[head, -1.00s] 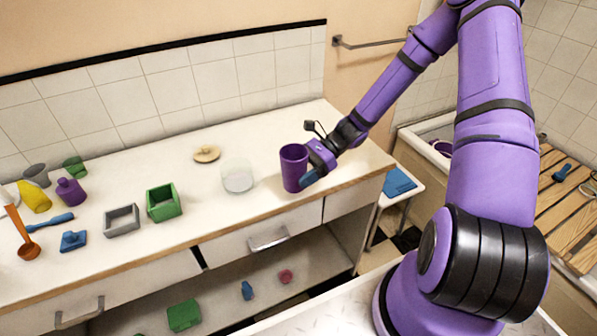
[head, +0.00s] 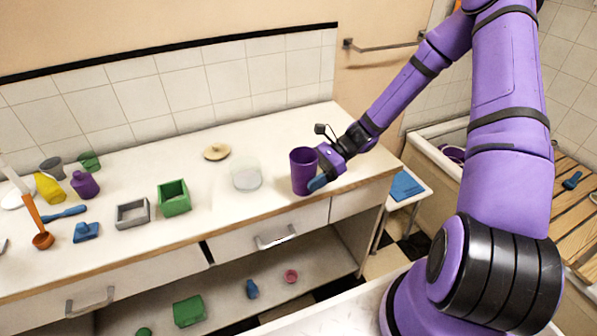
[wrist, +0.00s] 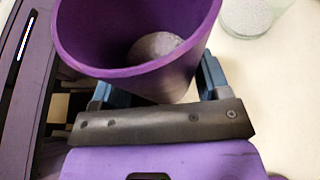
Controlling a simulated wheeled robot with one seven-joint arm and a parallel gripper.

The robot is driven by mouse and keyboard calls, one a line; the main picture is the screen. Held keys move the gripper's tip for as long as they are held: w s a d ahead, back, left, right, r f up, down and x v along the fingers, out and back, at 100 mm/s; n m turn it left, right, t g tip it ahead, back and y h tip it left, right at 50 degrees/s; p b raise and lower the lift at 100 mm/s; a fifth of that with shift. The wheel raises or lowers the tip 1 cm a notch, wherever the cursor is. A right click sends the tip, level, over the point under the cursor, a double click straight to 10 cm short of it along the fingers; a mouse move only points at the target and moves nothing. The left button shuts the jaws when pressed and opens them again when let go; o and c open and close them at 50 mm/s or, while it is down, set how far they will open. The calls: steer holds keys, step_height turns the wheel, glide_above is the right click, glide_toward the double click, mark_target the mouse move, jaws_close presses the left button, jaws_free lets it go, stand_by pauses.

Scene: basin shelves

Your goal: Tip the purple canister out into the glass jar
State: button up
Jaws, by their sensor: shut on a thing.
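The purple canister (head: 303,172) is upright near the front edge of the counter. It also shows in the wrist view (wrist: 182,78), where I look into its open mouth and see pale grey matter at the bottom. My gripper (head: 318,182) is shut on it from the right, with blue fingers on either side of it in the wrist view (wrist: 155,92). I cannot tell whether its base touches the counter. The clear glass jar (head: 246,176) stands just left of the canister, apart from it. The jar shows partly at the wrist view's top right (wrist: 247,17), with something pale grey low inside.
A beige lid (head: 216,152) lies behind the jar. A green box (head: 174,198) and a grey box (head: 133,214) stand to the left. Farther left are a purple bottle (head: 85,186), a yellow vessel (head: 49,189) and an orange ladle (head: 42,239). The counter (head: 285,132) is clear behind the canister.

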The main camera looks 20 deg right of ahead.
steer(key=x, duration=0.4)
steer(key=w+x, duration=0.1)
steer(key=x, duration=0.3)
steer(key=r+x, duration=0.1)
steer(key=x, duration=0.3)
steer(key=shift+w+a+r, duration=0.1)
steer(key=shift+w+a, duration=0.2)
steer(key=shift+w, duration=0.1)
steer(key=shift+r, duration=0.1)
steer(key=shift+w+r+m+g, duration=0.25)
steer(key=shift+r+m+g, duration=0.1)
steer(key=shift+m+g, duration=0.2)
steer(key=shift+w+r+m+g, duration=0.35)
steer(key=shift+m+g, duration=0.1)
steer(key=shift+m, duration=0.2)
steer(key=shift+w+a+r+m+g, duration=0.1)
steer(key=shift+w+r+m+g, duration=0.35)
steer(key=shift+r+m, duration=0.15)
steer(key=shift+w+a+r+m+g, duration=0.1)
steer(key=shift+w+r+m+g, duration=0.3)
steer(key=shift+m, duration=0.3)
steer(key=shift+r+m+g, duration=0.25)
steer(key=shift+r+m, duration=0.15)
steer(key=shift+r, duration=0.2)
steer(key=shift+s+f+m+g+y, duration=0.15)
steer(key=shift+m+g+y, duration=0.25)
steer(key=shift+m, duration=0.5)
